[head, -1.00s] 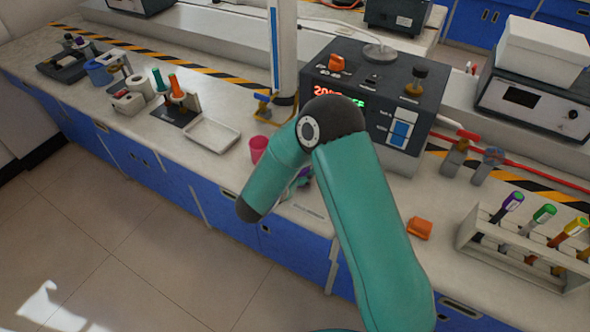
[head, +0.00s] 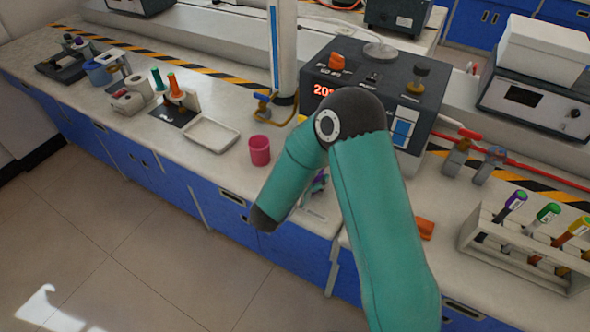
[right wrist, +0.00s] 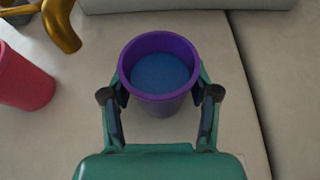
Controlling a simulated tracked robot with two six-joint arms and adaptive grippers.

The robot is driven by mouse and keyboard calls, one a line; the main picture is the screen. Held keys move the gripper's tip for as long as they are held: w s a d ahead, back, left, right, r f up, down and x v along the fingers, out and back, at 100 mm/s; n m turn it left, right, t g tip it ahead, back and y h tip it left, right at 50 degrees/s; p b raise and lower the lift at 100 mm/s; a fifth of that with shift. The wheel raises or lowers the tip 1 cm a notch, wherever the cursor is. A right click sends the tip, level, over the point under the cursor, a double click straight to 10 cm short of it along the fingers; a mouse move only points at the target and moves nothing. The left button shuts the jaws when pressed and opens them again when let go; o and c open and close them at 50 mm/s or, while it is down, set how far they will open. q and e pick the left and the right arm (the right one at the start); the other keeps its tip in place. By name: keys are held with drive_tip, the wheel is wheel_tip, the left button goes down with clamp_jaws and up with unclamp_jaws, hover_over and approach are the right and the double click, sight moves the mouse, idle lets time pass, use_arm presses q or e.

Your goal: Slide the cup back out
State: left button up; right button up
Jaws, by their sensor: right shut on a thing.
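A purple cup (right wrist: 160,104) with a blue inside stands upright between the fingers of my right gripper (right wrist: 160,90) in the right wrist view. The fingers are shut on its two sides. In the head view, my teal right arm covers most of the gripper and cup; only a small purple and green patch (head: 319,180) shows beside the arm, near the bench front. My left gripper is not in view.
A pink cup (head: 260,150) stands on the bench left of my arm; it also shows in the right wrist view (right wrist: 22,78). A gold tap (right wrist: 62,25) is near it. A dark instrument box (head: 372,80) stands behind my arm. An orange block (head: 425,229) and tube rack (head: 525,245) lie right.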

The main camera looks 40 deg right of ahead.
drive_tip(key=shift+s+d+b, duration=0.35)
drive_tip(key=shift+s+d, duration=0.05)
drive_tip(key=shift+s, duration=0.6)
drive_tip(key=shift+s+d+b, duration=0.35)
drive_tip(key=shift+s, duration=0.6)
drive_tip(key=shift+s+d+b, duration=0.35)
drive_tip(key=shift+s+d, duration=0.05)
drive_tip(key=shift+s, duration=0.6)
drive_tip(key=o, duration=0.8)
drive_tip(key=shift+o, duration=0.2)
drive_tip(key=shift+p+v, duration=0.6)
drive_tip(key=shift+v, duration=3.65)
drive_tip(key=shift+a+r, duration=0.15)
drive_tip(key=shift+a, duration=0.05)
